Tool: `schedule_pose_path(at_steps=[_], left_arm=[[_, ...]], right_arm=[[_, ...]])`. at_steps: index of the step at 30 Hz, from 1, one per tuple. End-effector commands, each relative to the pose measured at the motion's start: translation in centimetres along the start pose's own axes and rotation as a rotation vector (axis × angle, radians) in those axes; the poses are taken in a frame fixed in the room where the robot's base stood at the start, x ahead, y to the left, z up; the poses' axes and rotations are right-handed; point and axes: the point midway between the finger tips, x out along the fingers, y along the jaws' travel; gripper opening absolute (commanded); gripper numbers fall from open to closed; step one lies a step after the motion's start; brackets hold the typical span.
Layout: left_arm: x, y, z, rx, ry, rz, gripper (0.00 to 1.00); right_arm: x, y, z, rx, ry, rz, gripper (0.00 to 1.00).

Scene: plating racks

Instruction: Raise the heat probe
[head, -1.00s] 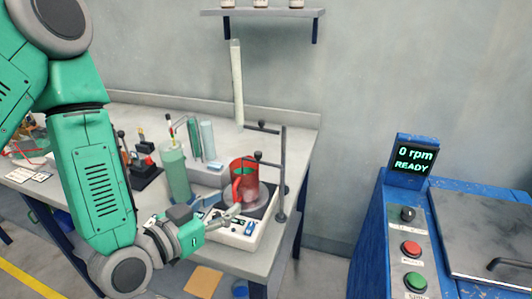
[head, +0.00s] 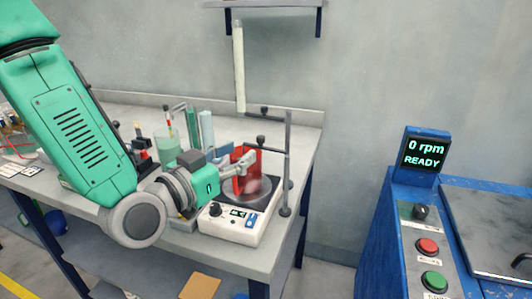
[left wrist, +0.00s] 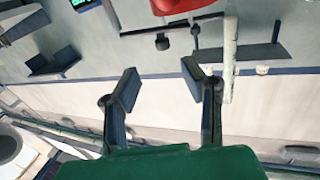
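A pale upright rod (head: 239,68), which looks like the heat probe, stands above the hot plate beside a dark stand (head: 287,160) with clamp arms. In the left wrist view a pale rod (left wrist: 231,45) shows at the right, beyond the fingers. A red beaker (head: 254,178) sits on the hot plate (head: 232,227); a red piece (left wrist: 182,5) shows at the top of the wrist view. My left gripper (head: 245,160) is in front of the beaker, below the rod; whether it touches is unclear. In the wrist view the left gripper (left wrist: 162,80) is open and empty. My right gripper is out of view.
A green cylinder (head: 167,145) and glass tubes (head: 206,128) stand left of the hot plate on the bench. A wall shelf (head: 262,4) hangs above.

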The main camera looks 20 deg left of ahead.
Motion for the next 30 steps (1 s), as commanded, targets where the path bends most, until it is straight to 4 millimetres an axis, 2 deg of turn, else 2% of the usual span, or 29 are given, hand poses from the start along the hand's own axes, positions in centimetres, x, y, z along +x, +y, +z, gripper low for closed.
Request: schedule_pose_path(at_steps=[1,7,12,18,23,30], left_arm=[[0.1,-0.1,0.5,0.0,0.004,-0.001,0.37],[0.5,0.4,0.3,-0.003,0.004,0.001,0.37],[4.4,0.6,-0.2,0.001,-0.001,0.001,0.37],[7.4,0.6,-0.2,0.001,-0.001,0.001,0.37],[8.5,0.3,-0.2,-0.003,0.0,0.001,0.37],[8.7,0.2,-0.1,-0.005,0.0,0.0,0.37]], right_arm=[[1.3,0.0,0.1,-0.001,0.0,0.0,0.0],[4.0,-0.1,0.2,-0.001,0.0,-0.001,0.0],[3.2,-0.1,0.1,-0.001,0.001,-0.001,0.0],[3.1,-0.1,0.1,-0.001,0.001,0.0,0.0],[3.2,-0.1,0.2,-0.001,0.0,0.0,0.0],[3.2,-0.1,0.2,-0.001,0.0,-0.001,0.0]])
